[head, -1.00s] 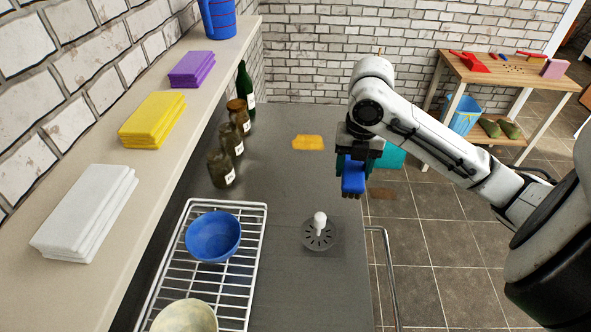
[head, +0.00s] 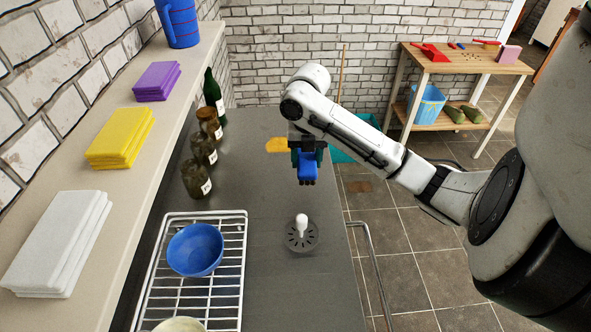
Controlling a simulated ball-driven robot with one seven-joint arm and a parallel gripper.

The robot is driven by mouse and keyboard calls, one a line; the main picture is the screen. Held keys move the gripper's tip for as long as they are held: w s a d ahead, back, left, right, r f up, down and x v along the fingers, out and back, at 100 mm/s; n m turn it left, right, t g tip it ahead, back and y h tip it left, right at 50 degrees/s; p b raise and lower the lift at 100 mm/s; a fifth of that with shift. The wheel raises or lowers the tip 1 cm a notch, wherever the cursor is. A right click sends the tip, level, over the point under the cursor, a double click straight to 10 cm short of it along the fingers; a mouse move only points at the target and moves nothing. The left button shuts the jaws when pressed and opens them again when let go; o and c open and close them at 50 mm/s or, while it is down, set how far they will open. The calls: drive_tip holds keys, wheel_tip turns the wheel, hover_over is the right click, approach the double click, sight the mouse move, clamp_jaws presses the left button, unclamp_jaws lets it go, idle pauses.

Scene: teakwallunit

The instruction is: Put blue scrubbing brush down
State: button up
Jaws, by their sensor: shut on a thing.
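The blue scrubbing brush (head: 307,168) is in my gripper (head: 307,160), seen in the head view. My gripper is shut on it, with the dark fingers at its sides and the blue body hanging below them. The brush is over the far right part of the grey counter (head: 265,280), near its right edge. I cannot tell whether the brush touches the counter. My gripper hides the upper part of the brush.
A yellow-orange item (head: 283,145) lies just left of my gripper. A grey strainer with a white knob (head: 301,236) stands nearer. A wire rack (head: 239,265) holds a blue bowl (head: 195,250). Jars (head: 197,180) and a green bottle (head: 214,97) line the left. The middle counter is clear.

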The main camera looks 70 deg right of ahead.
hover_over(296, 179)
drive_tip(key=f, duration=0.3)
drive_tip(key=f+p, duration=0.1)
drive_tip(key=shift+s+a+f, duration=0.35)
drive_tip(key=shift+a, duration=0.05)
drive_tip(key=f, duration=0.2)
drive_tip(key=shift+w+d+f+p, duration=0.3)
drive_tip(key=shift+w+f+p, duration=0.1)
drive_tip(key=shift+f, duration=0.55)
drive_tip(key=shift+f, duration=0.15)
drive_tip(key=o, duration=0.9)
drive_tip(key=shift+o, duration=0.2)
drive_tip(key=shift+f+b, duration=0.1)
drive_tip(key=shift+b, duration=0.2)
wheel_tip(296, 179, up, 11)
drive_tip(key=b, duration=0.2)
drive_tip(key=shift+w+a, duration=0.1)
